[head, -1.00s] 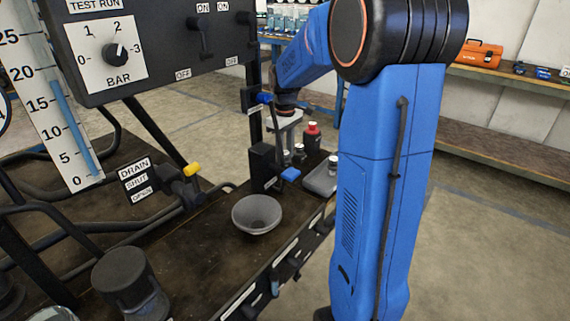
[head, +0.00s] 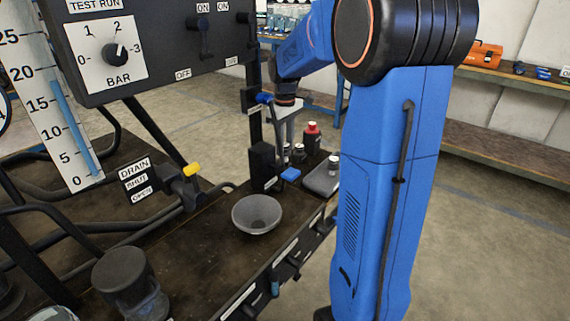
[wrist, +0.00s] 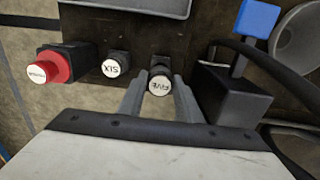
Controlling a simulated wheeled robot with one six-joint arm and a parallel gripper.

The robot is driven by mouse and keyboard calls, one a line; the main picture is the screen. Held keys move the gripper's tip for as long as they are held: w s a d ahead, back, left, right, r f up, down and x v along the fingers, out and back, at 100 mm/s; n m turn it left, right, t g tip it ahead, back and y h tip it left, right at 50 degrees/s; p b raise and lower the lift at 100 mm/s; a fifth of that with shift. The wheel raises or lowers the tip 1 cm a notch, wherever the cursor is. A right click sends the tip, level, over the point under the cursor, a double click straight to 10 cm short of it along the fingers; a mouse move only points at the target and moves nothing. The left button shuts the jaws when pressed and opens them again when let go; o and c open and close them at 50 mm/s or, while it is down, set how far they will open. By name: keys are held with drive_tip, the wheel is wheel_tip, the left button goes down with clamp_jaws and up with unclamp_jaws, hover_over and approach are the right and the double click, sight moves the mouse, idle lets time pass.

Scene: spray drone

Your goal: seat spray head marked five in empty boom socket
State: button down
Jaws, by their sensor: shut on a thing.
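The spray head marked FIVE (wrist: 160,82) stands between my gripper's two grey fingers (wrist: 161,98) in the wrist view, and they are shut on it. Its white cap faces the camera. A second spray head marked SIX (wrist: 113,68) stands beside it, apart from the fingers. I cannot pick out the empty boom socket; dark fittings (head: 296,263) line the bench's front edge.
A grey bowl (head: 257,214) sits mid-bench. The control panel (head: 160,45) overhangs at left.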

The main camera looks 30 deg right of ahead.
drive_tip(key=shift+r, duration=0.8)
